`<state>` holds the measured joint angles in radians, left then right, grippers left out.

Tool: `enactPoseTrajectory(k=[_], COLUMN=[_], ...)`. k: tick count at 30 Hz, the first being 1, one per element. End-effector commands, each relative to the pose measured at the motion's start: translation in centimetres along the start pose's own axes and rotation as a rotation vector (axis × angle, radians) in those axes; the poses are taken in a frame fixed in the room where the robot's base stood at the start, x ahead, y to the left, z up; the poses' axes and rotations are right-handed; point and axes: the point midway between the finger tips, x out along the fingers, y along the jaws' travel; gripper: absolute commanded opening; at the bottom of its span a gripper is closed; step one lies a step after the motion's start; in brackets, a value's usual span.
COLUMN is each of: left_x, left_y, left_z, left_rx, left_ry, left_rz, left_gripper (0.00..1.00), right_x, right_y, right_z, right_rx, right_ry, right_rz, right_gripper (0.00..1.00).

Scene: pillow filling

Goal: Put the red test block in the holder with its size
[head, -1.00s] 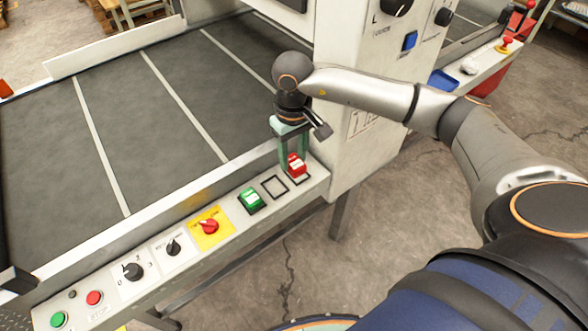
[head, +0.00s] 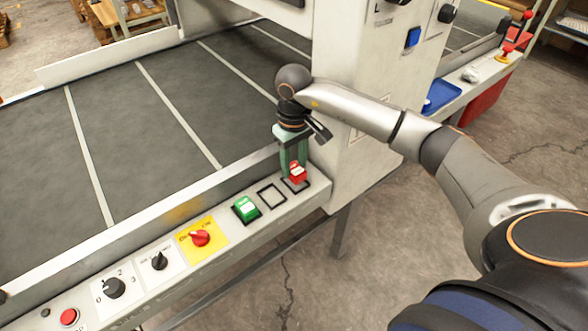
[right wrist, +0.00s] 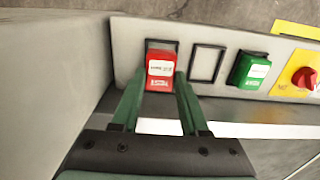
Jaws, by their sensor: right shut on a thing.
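The red test block (head: 297,172), with a white label, is between the fingers of my right gripper (head: 296,165) at the right end of the control panel. It also shows in the right wrist view (right wrist: 160,68), with the fingertips closed on its sides. The block is upright at the rightmost black-outlined holder (head: 303,186); whether it is seated or just above is hard to tell. An empty black-outlined holder (head: 271,195) lies beside it. A green block (head: 246,208) sits in the holder beyond that. My left gripper is not in view.
The panel carries a yellow plate with a red knob (head: 200,238), black dials (head: 114,288) and a red button (head: 68,317). A white machine housing (head: 350,130) stands close to my right gripper. The dark conveyor belt (head: 130,140) behind is clear.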

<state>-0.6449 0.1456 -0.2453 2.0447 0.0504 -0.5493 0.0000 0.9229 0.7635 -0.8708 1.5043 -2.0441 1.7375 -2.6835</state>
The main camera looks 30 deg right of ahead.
Motion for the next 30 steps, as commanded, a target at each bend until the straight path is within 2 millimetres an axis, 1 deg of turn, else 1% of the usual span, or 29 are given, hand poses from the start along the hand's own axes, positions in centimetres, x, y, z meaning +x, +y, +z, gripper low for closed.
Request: enactPoseTrajectory(k=[1, 3, 11, 14, 15, 23, 30], left_x=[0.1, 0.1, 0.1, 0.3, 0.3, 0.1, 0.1], left_y=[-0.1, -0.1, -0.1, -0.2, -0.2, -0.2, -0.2], left_z=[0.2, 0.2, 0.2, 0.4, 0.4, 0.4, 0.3], left_rx=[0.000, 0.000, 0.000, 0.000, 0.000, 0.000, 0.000], left_ry=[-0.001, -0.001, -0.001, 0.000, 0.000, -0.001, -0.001], left_rz=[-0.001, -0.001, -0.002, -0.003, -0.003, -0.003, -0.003], left_gripper=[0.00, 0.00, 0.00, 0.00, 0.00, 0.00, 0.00], right_x=[1.0, 1.9, 2.0, 2.4, 2.4, 2.3, 2.2], right_y=[-0.1, 0.0, 0.0, 0.0, 0.0, 0.0, 0.0], right_z=[0.1, 0.1, 0.0, 0.0, 0.0, 0.0, 0.0], right_rx=[0.001, 0.002, 0.001, 0.001, 0.001, 0.001, 0.001], right_ry=[-0.003, -0.002, 0.001, 0.001, 0.001, 0.000, 0.000], right_rz=[-0.002, -0.001, 0.000, 0.000, 0.000, 0.000, 0.000], right_gripper=[0.00, 0.00, 0.00, 0.00, 0.45, 0.74, 0.74])
